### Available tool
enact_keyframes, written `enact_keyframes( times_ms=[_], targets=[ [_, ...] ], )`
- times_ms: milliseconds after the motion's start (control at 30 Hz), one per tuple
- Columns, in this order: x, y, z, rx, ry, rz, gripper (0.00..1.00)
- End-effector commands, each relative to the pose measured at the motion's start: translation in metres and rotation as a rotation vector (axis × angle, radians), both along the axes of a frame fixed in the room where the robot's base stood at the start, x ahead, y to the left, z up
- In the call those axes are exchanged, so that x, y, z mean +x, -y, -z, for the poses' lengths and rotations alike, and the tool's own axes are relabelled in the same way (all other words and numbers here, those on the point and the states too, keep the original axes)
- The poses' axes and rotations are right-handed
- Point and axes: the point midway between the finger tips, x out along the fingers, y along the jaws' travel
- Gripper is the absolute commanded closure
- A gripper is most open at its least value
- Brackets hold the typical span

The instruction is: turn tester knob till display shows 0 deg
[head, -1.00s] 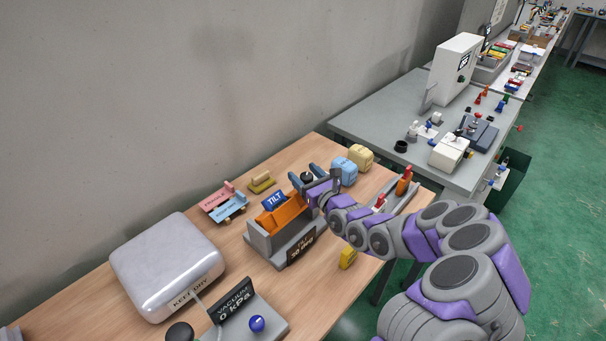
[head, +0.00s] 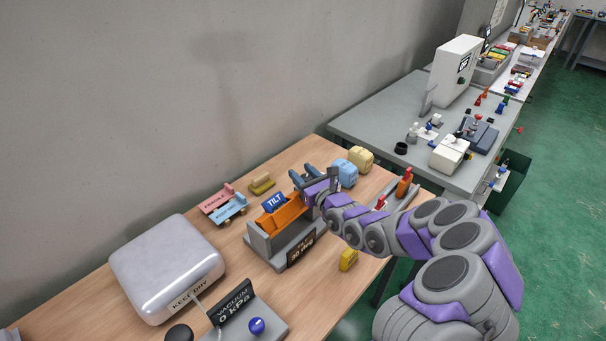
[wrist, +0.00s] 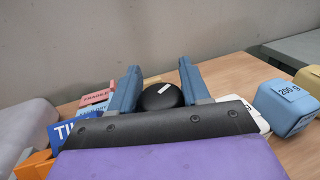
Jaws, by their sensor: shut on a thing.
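The tester (head: 272,248) is a grey stand on the wooden table, with an orange tilting cradle (head: 282,217) and a blue TILT sign (head: 274,203). Its dark display (head: 301,251) shows a number in deg, which looks like 30 or 90 but is too small to be sure. My gripper (head: 305,178) is at the tester's far right end. In the wrist view, its blue fingers are on both sides of the round black knob (wrist: 160,97), which has a white mark on top. The gripper is shut on the knob. In the head view the knob is mostly hidden.
A silver KEEP DRY case (head: 166,262) and a vacuum gauge (head: 236,304) stand to the left. Pink and blue label blocks (head: 216,200) lie behind the tester. Blue (head: 345,172) and yellow (head: 360,157) weights stand behind my gripper. A yellow block (head: 348,260) lies near the front edge.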

Motion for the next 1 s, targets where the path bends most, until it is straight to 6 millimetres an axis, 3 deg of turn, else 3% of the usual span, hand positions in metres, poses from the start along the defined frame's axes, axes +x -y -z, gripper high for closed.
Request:
enact_keyframes(
  times_ms=[467, 1000],
  targets=[
    [-0.0005, -0.0003, -0.0041, 0.001, -0.006, 0.059, 0.84],
    [0.0010, 0.0029, -0.0037, -0.003, -0.002, 0.320, 0.84]
  ],
)
